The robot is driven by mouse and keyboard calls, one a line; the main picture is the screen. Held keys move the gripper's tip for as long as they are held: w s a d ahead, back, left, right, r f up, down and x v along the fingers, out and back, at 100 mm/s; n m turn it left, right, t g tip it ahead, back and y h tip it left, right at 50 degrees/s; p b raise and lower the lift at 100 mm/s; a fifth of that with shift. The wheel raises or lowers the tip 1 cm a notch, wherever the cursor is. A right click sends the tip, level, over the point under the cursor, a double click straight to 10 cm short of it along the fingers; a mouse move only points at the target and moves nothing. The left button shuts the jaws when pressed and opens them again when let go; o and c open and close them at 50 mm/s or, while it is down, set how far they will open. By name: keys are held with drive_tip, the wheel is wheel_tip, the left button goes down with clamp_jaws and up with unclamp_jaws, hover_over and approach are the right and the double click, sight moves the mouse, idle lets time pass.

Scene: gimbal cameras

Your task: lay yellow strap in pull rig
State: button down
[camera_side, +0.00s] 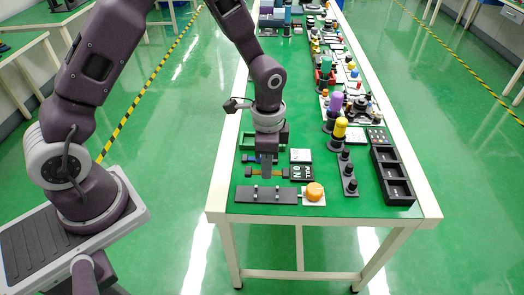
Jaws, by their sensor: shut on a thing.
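The yellow strap (281,173) is a thin orange-yellow strip with darker ends, lying left to right near the front of the green-topped table. My gripper (266,176) points down over its middle and is shut on it, hiding that part. I cannot tell whether the strap is lifted off the table. What looks like the pull rig (243,196), a dark flat plate with two small pale posts, lies just in front of the strap. The strap appears behind the plate, apart from the posts.
A dark display (302,173) stands right of the strap, with an orange button (315,191) on a pale base in front of it. A green tray (248,141) lies behind my gripper. A black compartment tray (394,183) and a yellow-topped cylinder (340,127) are at right.

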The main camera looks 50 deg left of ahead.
drive_tip(key=shift+f, duration=2.9)
drive_tip(key=shift+f, duration=1.25)
drive_tip(key=c, duration=1.2)
unclamp_jaws()
wheel_tip(320, 180, up, 7)
drive_tip(key=shift+r, duration=0.1)
